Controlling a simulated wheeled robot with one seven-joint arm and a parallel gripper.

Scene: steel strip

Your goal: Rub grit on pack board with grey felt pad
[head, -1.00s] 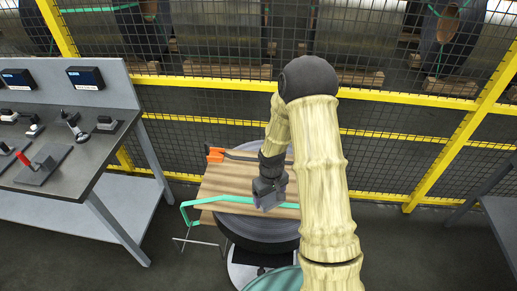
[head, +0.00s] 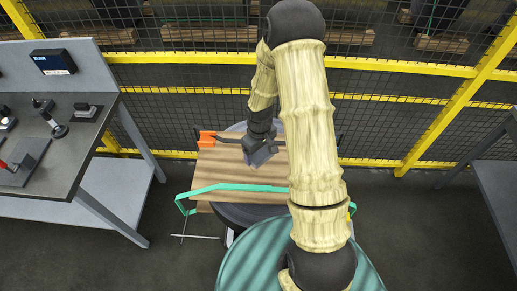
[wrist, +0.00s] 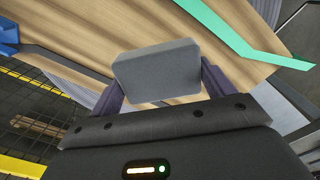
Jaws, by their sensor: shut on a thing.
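My gripper (head: 262,153) is over the far part of the brown pack board (head: 235,172). In the wrist view the gripper (wrist: 160,92) is shut on the grey felt pad (wrist: 157,72), a rounded block held between its two dark fingers. The pad is small and hard to make out in the head view. The board also shows in the wrist view (wrist: 130,28), behind the pad. I cannot tell whether the pad touches the board. No grit can be made out on the visible wood.
A green strap (head: 235,187) crosses the board's near side, its bent end sticking out left. An orange-ended dark bar (head: 207,138) lies along the far edge. A grey bench (head: 70,125) with tools stands left. Yellow-railed mesh fencing (head: 390,70) stands behind.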

